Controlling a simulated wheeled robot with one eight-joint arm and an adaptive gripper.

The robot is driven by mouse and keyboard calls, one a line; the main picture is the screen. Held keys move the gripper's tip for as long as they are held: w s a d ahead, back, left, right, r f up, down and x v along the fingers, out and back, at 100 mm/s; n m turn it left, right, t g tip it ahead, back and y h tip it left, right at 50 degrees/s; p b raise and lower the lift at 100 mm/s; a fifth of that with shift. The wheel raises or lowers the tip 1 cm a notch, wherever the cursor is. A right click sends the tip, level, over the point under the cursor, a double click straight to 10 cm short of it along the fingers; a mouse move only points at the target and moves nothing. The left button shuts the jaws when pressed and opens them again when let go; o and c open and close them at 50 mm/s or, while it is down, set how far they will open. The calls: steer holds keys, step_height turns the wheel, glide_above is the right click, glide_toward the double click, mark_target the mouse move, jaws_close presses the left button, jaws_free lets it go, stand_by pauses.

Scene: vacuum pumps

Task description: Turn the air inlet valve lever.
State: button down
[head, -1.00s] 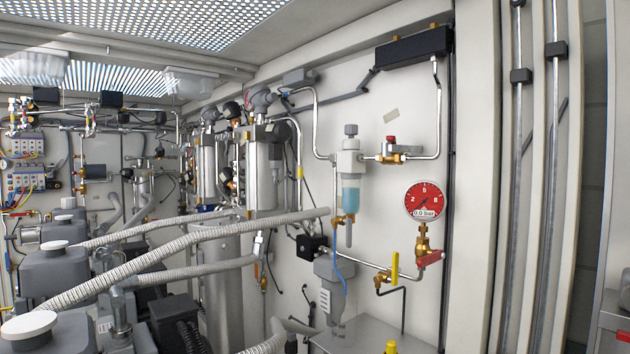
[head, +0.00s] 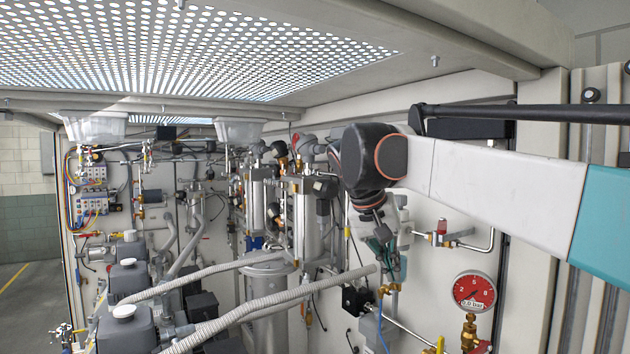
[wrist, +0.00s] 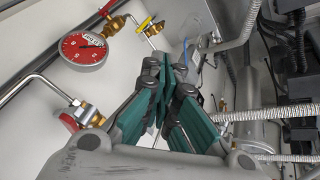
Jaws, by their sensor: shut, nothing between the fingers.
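I cannot tell for sure which lever is the air inlet valve's. A brass valve with a red handle (head: 442,227) sits on the wall pipe right of my gripper; its red part also shows at the lower left of the wrist view (wrist: 70,122). A yellow lever (head: 440,345) is at the bottom of the head view and at the top of the wrist view (wrist: 143,24). A red lever (head: 482,348) sits below the red gauge. My gripper (wrist: 167,72) is shut and empty, with teal fingers, apart from these levers. In the head view it overlaps the filter unit.
The red pressure gauge (head: 474,291) is on the wall right of my gripper. Grey ribbed hoses (head: 270,305) and steel cylinders (head: 307,220) crowd the left. A perforated ceiling panel (head: 200,50) is overhead. Bare wall lies between gauge and pipework.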

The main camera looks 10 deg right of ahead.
mark_target(442, 228)
steer(key=w+d+r+m+g+h+p, duration=0.25)
steer(key=w+r+p, duration=0.7)
steer(key=r, duration=0.55)
steer(key=s+d+f+p, duration=0.2)
steer(key=d+f, duration=0.5)
steer(key=d, duration=0.2)
steer(key=shift+d+f+m, duration=0.3)
steer(key=shift+f+m, duration=0.05)
steer(key=shift+f, duration=0.05)
steer(key=shift+w+t, duration=0.1)
steer(key=shift+t, duration=0.15)
steer(key=shift+s+d, duration=0.15)
steer(key=shift+s, duration=0.2)
